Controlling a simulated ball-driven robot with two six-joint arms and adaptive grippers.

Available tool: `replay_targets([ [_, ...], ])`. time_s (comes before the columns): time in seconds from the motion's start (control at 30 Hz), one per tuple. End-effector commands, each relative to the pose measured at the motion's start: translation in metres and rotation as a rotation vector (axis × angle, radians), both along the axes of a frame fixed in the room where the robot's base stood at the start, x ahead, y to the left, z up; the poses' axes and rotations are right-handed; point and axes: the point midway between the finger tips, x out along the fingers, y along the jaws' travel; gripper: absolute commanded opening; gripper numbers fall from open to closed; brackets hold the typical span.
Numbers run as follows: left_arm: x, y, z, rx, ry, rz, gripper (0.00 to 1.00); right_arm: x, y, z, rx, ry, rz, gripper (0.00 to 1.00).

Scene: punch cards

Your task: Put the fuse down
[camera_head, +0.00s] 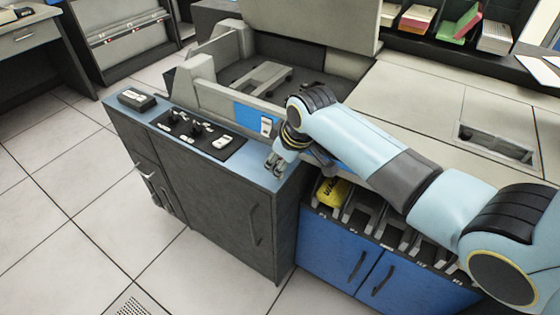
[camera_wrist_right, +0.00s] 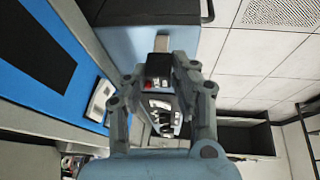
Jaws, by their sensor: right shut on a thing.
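My right gripper (camera_head: 277,163) is over the right end of the blue top (camera_head: 262,167) of a dark cabinet. In the right wrist view my gripper (camera_wrist_right: 164,72) is shut on a small dark block with a pale end, which I take to be the fuse (camera_wrist_right: 159,66). A small red spot shows beside its lower edge. The fuse is not clearly visible in the head view, and I cannot tell whether it touches the surface below. My left gripper is not in view.
A black panel with switches (camera_head: 186,127) and a dark box (camera_head: 137,99) sit on the cabinet top left of my gripper. A yellow object (camera_head: 327,193) lies in a slot of the blue-fronted unit (camera_head: 340,253). A grey machine housing (camera_head: 205,97) stands behind.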

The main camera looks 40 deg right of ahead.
Motion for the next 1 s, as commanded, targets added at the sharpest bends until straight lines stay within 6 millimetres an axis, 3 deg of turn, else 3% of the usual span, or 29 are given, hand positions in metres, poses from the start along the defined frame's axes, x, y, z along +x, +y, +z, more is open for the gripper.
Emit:
replay_targets([
  [0.07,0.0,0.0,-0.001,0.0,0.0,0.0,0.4,0.0,0.0,-0.002,0.0,0.0,0.0,0.01],
  [0.1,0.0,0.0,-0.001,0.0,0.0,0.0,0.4,0.0,0.0,-0.003,0.0,0.001,0.0,0.26],
  [0.27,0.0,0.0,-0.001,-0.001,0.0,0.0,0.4,0.0,0.0,-0.002,0.0,0.0,0.0,0.47],
  [0.63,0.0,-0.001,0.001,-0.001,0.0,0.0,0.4,-0.002,0.0,0.004,0.0,0.001,0.0,0.49],
  [1.0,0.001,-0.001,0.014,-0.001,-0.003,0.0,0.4,-0.032,-0.002,0.075,-0.001,-0.003,-0.001,0.49],
])
